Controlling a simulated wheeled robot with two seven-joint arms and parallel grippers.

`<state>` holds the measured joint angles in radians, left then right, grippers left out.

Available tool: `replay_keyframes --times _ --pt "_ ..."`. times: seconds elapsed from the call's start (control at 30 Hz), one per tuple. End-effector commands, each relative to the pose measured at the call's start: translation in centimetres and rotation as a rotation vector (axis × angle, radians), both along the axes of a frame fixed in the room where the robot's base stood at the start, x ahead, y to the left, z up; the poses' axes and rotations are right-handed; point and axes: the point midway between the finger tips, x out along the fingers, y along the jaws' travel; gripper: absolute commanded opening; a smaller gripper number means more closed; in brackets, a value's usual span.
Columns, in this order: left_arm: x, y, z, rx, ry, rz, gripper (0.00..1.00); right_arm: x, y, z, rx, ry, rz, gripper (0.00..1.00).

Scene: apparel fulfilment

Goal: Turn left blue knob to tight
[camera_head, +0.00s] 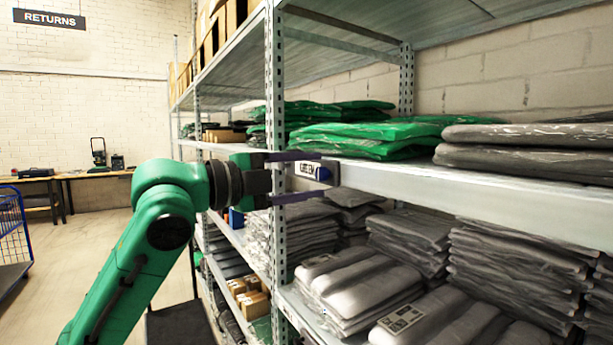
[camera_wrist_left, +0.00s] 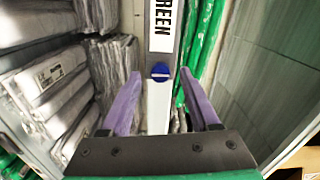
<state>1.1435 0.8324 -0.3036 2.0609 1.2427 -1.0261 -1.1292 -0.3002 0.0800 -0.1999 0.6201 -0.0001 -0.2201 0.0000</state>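A round blue knob (camera_head: 324,174) sits on the front edge of the shelf, at the end of a white label (camera_head: 307,171). In the left wrist view the knob (camera_wrist_left: 160,72) shows a pale line across its face, and the label (camera_wrist_left: 163,25) ends in "REEN". It is the only blue knob I can make out. My left gripper (camera_head: 327,172) reaches in from the left with its purple fingers spread, one above and one below the knob. In the wrist view the left gripper (camera_wrist_left: 160,74) has a gap on both sides of the knob. My right gripper is not in view.
Green bagged garments (camera_head: 370,138) lie on the shelf behind the knob. Grey bagged stacks (camera_head: 350,290) fill the shelf below. A metal upright (camera_head: 277,130) stands close to the left gripper. A blue cart (camera_head: 12,230) and a wooden table (camera_head: 95,174) stand at the left; the aisle floor is open.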

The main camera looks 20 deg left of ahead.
Motion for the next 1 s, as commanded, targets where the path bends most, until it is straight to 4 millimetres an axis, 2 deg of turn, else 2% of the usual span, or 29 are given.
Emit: replay_keyframes --times 0.27,0.37,0.7,0.83,1.0 --pt "-0.5 0.6 -0.1 -0.001 -0.001 0.003 0.62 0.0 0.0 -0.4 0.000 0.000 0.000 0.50" --pt "-1.8 1.7 -0.4 -0.001 -0.002 0.004 0.62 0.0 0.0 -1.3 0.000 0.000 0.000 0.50" --pt "-9.2 7.7 -0.5 -0.001 -0.003 0.003 0.62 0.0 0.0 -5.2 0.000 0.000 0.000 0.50" --pt "-10.8 9.0 -0.2 0.000 -0.001 0.002 0.62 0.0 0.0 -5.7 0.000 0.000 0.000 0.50" --pt "-11.3 9.3 0.0 0.000 0.000 0.000 0.62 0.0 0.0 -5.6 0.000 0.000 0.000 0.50"
